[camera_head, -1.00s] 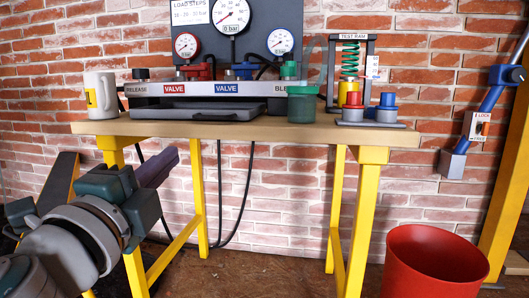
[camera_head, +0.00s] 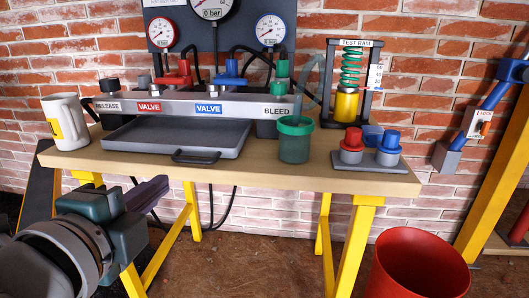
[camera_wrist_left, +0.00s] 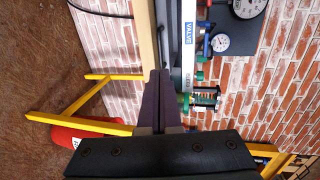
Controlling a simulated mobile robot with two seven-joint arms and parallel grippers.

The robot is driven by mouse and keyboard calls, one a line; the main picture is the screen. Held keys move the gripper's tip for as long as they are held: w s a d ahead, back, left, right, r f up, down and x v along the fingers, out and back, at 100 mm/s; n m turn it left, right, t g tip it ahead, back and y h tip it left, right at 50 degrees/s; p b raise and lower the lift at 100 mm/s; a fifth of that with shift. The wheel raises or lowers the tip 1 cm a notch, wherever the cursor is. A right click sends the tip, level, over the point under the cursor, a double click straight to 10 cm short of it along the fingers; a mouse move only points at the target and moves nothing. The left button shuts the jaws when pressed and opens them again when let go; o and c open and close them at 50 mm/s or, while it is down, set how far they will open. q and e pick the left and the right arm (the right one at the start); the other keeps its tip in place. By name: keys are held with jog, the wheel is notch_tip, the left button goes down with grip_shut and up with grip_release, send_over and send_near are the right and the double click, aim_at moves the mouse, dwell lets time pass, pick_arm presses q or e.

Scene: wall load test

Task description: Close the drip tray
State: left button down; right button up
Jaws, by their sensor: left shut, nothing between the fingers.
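The drip tray (camera_head: 180,137) is a shallow grey tray on the wooden bench. It sticks out in front of the valve block (camera_head: 203,103), towards the bench's front edge. Its black handle (camera_head: 196,158) is at the front. My left gripper (camera_head: 158,186) is at the lower left in the head view, in front of and below the bench top, apart from the tray. Its fingers are together and empty. They also show in the left wrist view (camera_wrist_left: 160,82), pointing towards the bench edge. My right gripper is not in view.
A white mug (camera_head: 65,122) stands left of the tray. A green cup (camera_head: 294,140) stands close to its right. Red and blue pieces on a grey plate (camera_head: 368,162) are further right. A red bin (camera_head: 415,265) stands on the floor at the lower right.

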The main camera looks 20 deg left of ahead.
pick_arm(q)
jog(key=b, duration=0.3)
send_near(199, 150)
jog(key=shift+w+a+f, duration=0.2)
jog(key=shift+w+f, duration=0.25)
jog(key=shift+w, duration=0.15)
jog(key=shift+w+a+f, duration=0.15)
jog(key=shift+w+f, duration=0.25)
jog(key=shift+w, duration=0.4)
jog(key=x, duration=0.3)
jog(key=r+b+x, duration=0.1)
jog(key=x, duration=0.2)
jog(key=shift+w+a, duration=0.1)
jog(key=shift+w, duration=0.4)
jog(key=shift+s+f, duration=0.1)
jog(key=shift+s, duration=0.05)
